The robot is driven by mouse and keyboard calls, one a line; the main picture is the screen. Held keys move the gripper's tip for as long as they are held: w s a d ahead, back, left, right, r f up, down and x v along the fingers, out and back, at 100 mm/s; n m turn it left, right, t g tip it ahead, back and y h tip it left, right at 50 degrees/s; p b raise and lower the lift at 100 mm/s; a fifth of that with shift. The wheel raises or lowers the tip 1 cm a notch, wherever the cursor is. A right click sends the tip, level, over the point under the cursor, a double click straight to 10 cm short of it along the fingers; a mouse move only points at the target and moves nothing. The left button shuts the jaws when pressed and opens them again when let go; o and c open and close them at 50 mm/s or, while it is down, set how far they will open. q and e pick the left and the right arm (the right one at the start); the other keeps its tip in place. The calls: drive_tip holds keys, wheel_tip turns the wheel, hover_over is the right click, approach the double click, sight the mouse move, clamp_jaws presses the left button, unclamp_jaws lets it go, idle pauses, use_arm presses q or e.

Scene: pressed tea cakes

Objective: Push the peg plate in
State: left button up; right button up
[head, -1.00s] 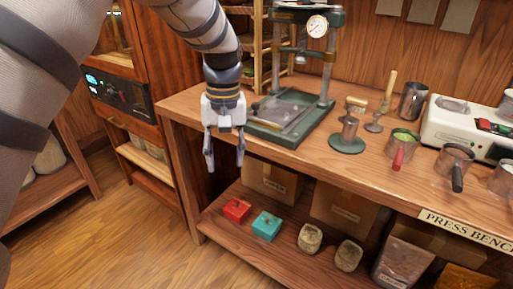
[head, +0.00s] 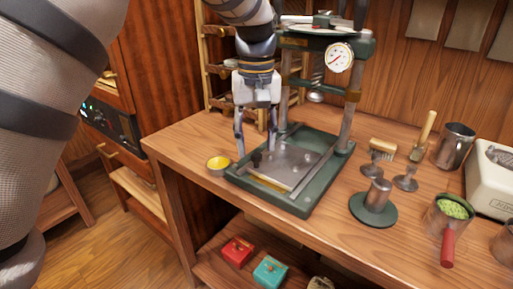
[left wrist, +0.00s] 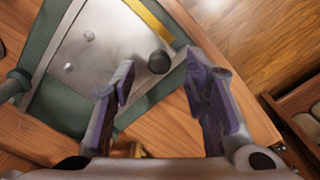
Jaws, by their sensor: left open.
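The peg plate (head: 293,165) is a flat silver plate with small pegs and a black knob (head: 257,159) near its left corner. It lies in the green tray of the press (head: 303,208), with a yellow strip along its front edge. My left gripper (head: 256,147) points down over the plate's left part, open, its fingers near the knob. In the left wrist view the plate (left wrist: 105,45) fills the upper left, and the knob (left wrist: 158,62) shows between the open fingers (left wrist: 158,78). I cannot tell whether the fingers touch anything. My right gripper is not in view.
The press posts rise behind the tray. Red and teal boxes lie below.

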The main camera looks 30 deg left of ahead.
sight(266, 158)
use_arm(q)
drive_tip(key=shift+f, duration=1.3)
clamp_jaws()
drive_tip(key=w+b, duration=0.1)
drive_tip(key=w, duration=0.1)
drive_tip(key=w+f+b, duration=0.1)
drive_tip(key=shift+w+d, duration=0.1)
drive_tip(key=shift+w, duration=0.3)
drive_tip(key=shift+w+r, duration=0.1)
drive_tip(key=shift+r, duration=0.4)
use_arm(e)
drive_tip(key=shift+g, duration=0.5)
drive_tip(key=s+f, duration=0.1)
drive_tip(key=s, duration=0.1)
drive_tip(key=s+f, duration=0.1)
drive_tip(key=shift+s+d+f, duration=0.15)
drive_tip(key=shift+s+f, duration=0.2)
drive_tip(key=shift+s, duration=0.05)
use_arm(q)
unclamp_jaws()
